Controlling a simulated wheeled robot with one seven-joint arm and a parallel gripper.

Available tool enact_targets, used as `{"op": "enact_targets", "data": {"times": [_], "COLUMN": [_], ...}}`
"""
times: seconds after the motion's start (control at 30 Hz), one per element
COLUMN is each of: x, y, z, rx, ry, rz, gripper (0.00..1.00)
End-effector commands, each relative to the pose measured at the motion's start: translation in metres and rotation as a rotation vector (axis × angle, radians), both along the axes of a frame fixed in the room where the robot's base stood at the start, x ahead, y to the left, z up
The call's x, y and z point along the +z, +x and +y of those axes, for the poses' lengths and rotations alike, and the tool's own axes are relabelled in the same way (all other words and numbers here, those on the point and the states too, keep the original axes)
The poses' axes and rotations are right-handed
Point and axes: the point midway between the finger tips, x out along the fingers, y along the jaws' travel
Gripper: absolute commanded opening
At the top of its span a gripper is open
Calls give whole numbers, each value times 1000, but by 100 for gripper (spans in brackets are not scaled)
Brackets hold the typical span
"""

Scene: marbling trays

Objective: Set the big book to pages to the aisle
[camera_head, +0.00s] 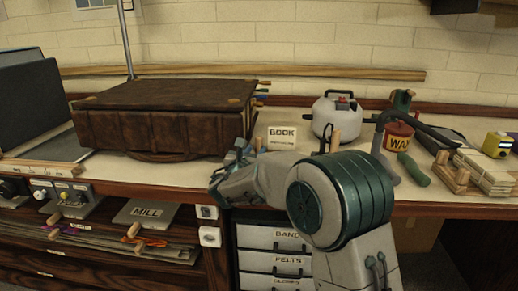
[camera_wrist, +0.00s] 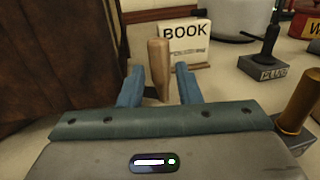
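The big book (camera_head: 160,128) is a thick brown leather volume lying flat on the bench at left, with a ribbed long side and a curved handle toward me. Coloured tabs stick out at its right back corner. In the wrist view the book (camera_wrist: 45,60) fills the left side. My gripper (camera_wrist: 160,82) is open at the bench, just right of the book; in the head view my gripper (camera_head: 236,160) is partly hidden by my wrist. A wooden peg (camera_wrist: 159,62) stands between and beyond the fingers, with visible gaps on both sides. Behind it is a "BOOK" card (camera_wrist: 185,42).
A white kettle-like can (camera_head: 336,115), a red "WAX" tin (camera_head: 398,136) and a "PLUG" block (camera_wrist: 264,70) stand to the right. A dark upright board (camera_head: 35,105) is at the left. Drawers (camera_head: 272,238) lie under the bench edge. A wooden strip runs along the wall.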

Motion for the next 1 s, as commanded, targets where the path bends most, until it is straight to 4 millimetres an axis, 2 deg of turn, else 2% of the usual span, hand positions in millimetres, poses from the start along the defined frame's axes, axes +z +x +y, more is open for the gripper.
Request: {"op": "enact_targets", "data": {"times": [0.1,0.3,0.67,0.8,1.0], "x": [-1,0,0,0,1], "y": [21,39,43,43,41], "z": [-6,-9,-10,-10,-11], "rx": [-2,0,0,0,-9], "ry": [1,0,0,0,1], "rz": [0,0,0,0,1], "gripper": [31,31,31,0,0]}}
